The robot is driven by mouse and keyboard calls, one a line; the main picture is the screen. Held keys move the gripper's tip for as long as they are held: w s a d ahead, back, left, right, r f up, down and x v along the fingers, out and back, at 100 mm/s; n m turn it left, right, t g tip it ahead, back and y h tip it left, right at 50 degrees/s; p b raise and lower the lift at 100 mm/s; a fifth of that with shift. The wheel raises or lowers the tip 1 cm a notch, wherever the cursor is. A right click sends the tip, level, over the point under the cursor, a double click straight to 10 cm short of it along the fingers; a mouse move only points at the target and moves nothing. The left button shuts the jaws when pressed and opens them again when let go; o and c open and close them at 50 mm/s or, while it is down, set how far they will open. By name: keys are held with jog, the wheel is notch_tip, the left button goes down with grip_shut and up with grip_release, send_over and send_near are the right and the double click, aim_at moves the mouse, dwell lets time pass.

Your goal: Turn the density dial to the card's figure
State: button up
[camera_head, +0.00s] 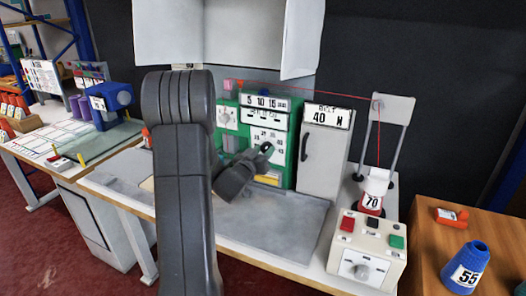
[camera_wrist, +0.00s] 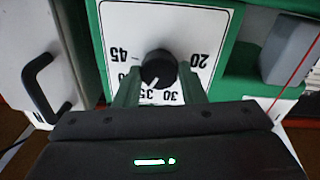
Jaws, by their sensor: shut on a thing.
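The density dial (camera_wrist: 158,68) is a black round knob on a white scale plate (camera_wrist: 120,20) of the green machine (camera_head: 229,115). Its figures appear upside down in the wrist view; 45, 35, 30 and 20 are legible. In the head view my gripper (camera_head: 266,151) covers part of the scale plate. A plate (camera_head: 326,117) on the grey cabinet reads 40 N; I cannot tell which is the card.
The grey cabinet (camera_head: 321,160) with a black handle stands right of the machine. A control box (camera_head: 366,249) with buttons and a knob is at front right. A red thread runs above to a stand (camera_head: 393,108) over a cone marked 70 (camera_head: 374,187). The grey mat (camera_head: 270,228) is clear.

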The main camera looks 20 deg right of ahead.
jog(key=shift+n, duration=0.8)
jog(key=o, duration=1)
jog(key=b+v, duration=0.1)
jog(key=v, duration=1.2)
jog(key=shift+s+a, duration=0.2)
jog(key=shift+a, duration=0.15)
